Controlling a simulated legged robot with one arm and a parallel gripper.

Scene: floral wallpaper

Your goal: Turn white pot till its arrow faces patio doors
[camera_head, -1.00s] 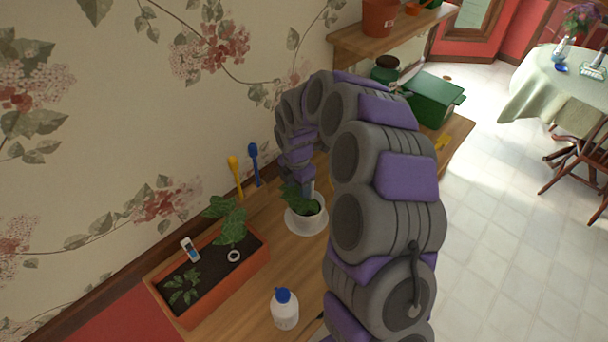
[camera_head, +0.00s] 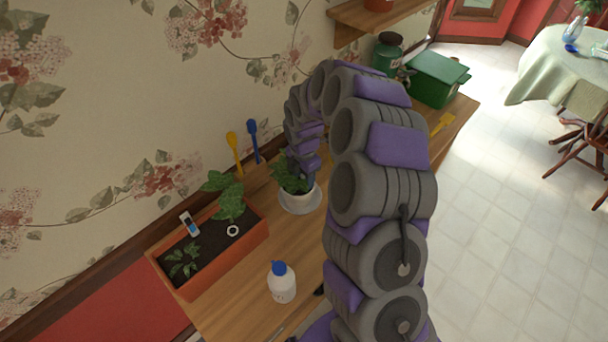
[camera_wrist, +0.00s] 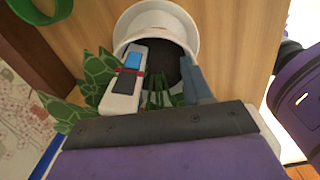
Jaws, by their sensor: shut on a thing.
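The white pot (camera_head: 299,198) with a leafy green plant (camera_head: 288,180) stands upright on a white saucer (camera_head: 302,208) on the wooden bench. My gripper (camera_wrist: 162,85) is down at the plant, over the pot's mouth. In the wrist view a blue-grey finger shows on the right, with green stems between it and a white meter (camera_wrist: 125,85) with a blue display on the left. The meter hides the other finger. The gripper looks shut around the stems, though the exact grip is partly hidden. The white rim (camera_wrist: 165,22) and dark soil show beyond. No arrow is visible.
A terracotta planter (camera_head: 250,246) with seedlings and a blue-capped bottle (camera_head: 282,285) stand nearby. Yellow and blue tools (camera_head: 235,150) stand by the wall. A green box (camera_head: 435,82) sits at the bench's far end. The tiled floor to the right is open.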

